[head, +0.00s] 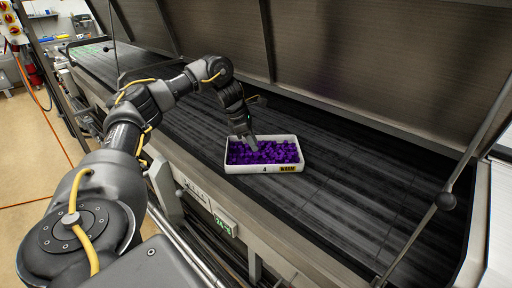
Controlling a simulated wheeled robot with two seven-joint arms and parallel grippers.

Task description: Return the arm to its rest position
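My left arm comes in from the left and reaches over the dark conveyor belt. My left gripper (251,142) points down at the back left part of a white tray (240,169) filled with purple pieces (270,152). Its fingertips are at or just above the pieces; I cannot tell whether they touch. The fingers look small and close together, so whether they are open or shut is unclear. The tray sits flat on the belt, with a yellow label on its front wall. My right gripper is not in view.
The dark belt (370,205) is free to the right of the tray. A large raised metal hood (370,60) hangs over the far side, with a strut (422,232) at the right. The machine's front rail (205,200) runs below my arm. Tan floor (30,150) lies at left.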

